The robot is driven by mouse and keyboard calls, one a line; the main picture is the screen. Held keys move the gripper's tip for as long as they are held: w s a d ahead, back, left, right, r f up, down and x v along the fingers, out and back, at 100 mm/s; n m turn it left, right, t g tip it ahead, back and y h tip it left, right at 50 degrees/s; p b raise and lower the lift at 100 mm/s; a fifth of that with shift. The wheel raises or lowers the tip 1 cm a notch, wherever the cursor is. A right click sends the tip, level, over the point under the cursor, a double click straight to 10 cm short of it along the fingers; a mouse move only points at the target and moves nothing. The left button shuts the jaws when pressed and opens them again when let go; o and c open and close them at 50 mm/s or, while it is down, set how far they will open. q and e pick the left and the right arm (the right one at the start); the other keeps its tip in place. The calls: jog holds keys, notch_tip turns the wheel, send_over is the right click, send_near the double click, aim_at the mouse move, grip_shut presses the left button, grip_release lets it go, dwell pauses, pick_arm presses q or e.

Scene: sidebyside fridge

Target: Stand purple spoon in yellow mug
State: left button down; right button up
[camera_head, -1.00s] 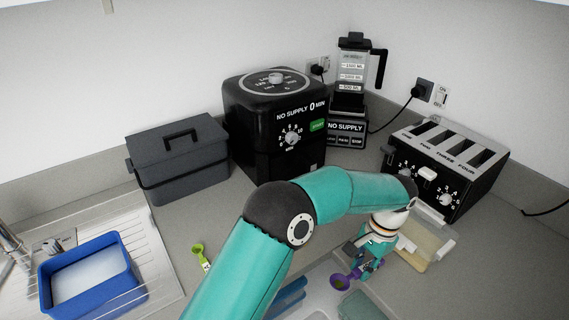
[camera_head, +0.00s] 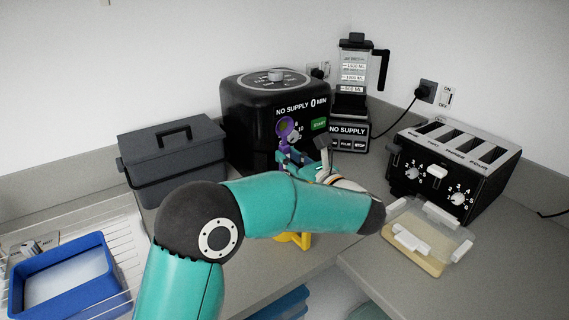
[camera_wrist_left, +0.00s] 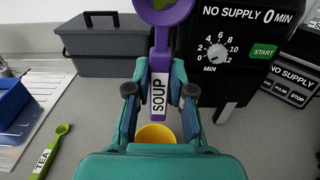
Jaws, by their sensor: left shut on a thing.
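The purple spoon (camera_head: 286,127) is held upright, bowl up, in my left gripper (camera_head: 300,158). In the left wrist view, the spoon (camera_wrist_left: 160,50) has a "SOUP" label on its handle, and my left gripper (camera_wrist_left: 159,92) is shut on that handle. The yellow mug (camera_wrist_left: 156,134) shows below the handle's lower end in that view, partly hidden by the gripper. In the head view only a lower bit of the mug (camera_head: 299,240) shows under my arm. Whether the handle's tip is inside the mug or above it, I cannot tell. My right gripper is not in view.
A black cooker (camera_head: 258,115) stands close behind the gripper, with a blender (camera_head: 350,95) and toaster (camera_head: 450,165) to the right. A grey box (camera_head: 175,165) and blue tub (camera_head: 60,286) are left. A green spoon (camera_wrist_left: 52,148) lies on the counter.

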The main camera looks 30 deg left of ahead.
pick_arm(q)
notch_tip(320, 180, down, 13)
jog(key=b, duration=0.9)
dwell(0.5)
jog(key=c, duration=0.9)
grip_release()
jog(key=shift+c, duration=0.2)
jog(key=v, duration=1.2)
